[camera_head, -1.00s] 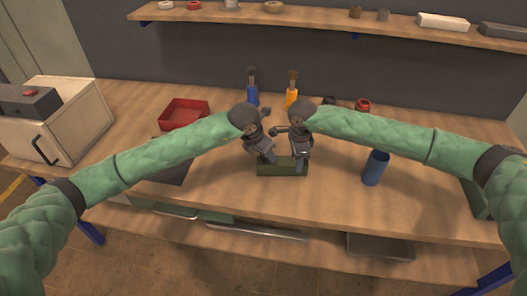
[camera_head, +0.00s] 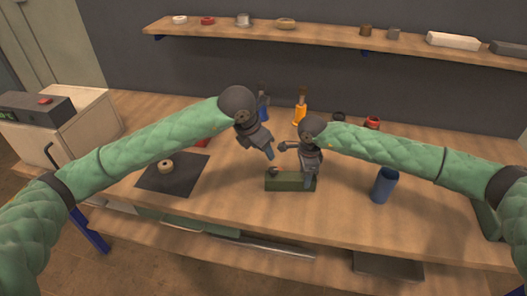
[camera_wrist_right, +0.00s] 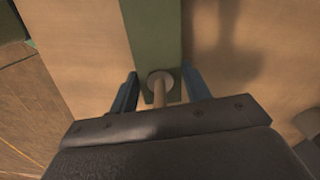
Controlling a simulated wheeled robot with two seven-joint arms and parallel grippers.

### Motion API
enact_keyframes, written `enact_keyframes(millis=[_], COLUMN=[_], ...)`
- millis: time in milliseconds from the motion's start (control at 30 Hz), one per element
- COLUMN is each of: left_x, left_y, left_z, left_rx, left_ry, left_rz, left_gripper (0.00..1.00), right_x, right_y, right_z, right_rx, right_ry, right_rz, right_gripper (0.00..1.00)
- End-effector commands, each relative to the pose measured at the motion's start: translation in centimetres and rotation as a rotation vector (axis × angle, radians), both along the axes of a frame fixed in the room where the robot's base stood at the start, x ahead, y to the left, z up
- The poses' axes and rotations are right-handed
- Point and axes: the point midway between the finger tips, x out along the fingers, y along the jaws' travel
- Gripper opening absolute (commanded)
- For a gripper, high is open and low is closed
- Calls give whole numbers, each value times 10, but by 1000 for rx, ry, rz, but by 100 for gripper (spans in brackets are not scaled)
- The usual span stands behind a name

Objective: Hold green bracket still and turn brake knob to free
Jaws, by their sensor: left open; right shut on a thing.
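The green bracket (camera_head: 290,184) lies on the workbench in the middle of the head view. A small dark knob (camera_head: 273,171) shows at its left end; its setting is too small to read. My right gripper (camera_head: 310,182) is shut on the bracket's right part.
A blue cup (camera_head: 384,186) stands to the right of the bracket. A tan ring (camera_head: 166,166) lies on a dark mat (camera_head: 187,182) at the left. Blue and orange-handled tools (camera_head: 300,112) stand behind the grippers. The bench (camera_head: 345,215) in front of the bracket is clear.

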Motion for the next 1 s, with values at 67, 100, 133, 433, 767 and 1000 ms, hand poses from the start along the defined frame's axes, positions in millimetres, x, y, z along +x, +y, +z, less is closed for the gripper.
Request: enact_keyframes(millis=[67, 100, 133, 433, 767, 1000], left_x=[0, 0, 0, 0, 0, 0], left_y=[0, 0, 0, 0, 0, 0], left_z=[1, 1, 1, 0, 0, 1], left_rx=[0, 0, 0, 0, 0, 0], left_ry=[0, 0, 0, 0, 0, 0], left_rz=[0, 0, 0, 0, 0, 0], left_gripper=[54, 54, 54, 54, 54, 54], right_x=[0, 0, 0, 0, 0, 0], right_y=[-1, -1, -1, 0, 0, 0], right_z=[-1, -1, -1, 0, 1, 22], right_rx=[-1, -1, -1, -1, 0, 0], right_ry=[1, 1, 1, 0, 0, -1], right_rz=[0, 0, 0, 0, 0, 1], right_gripper=[8, 8, 8, 65, 73, 73])
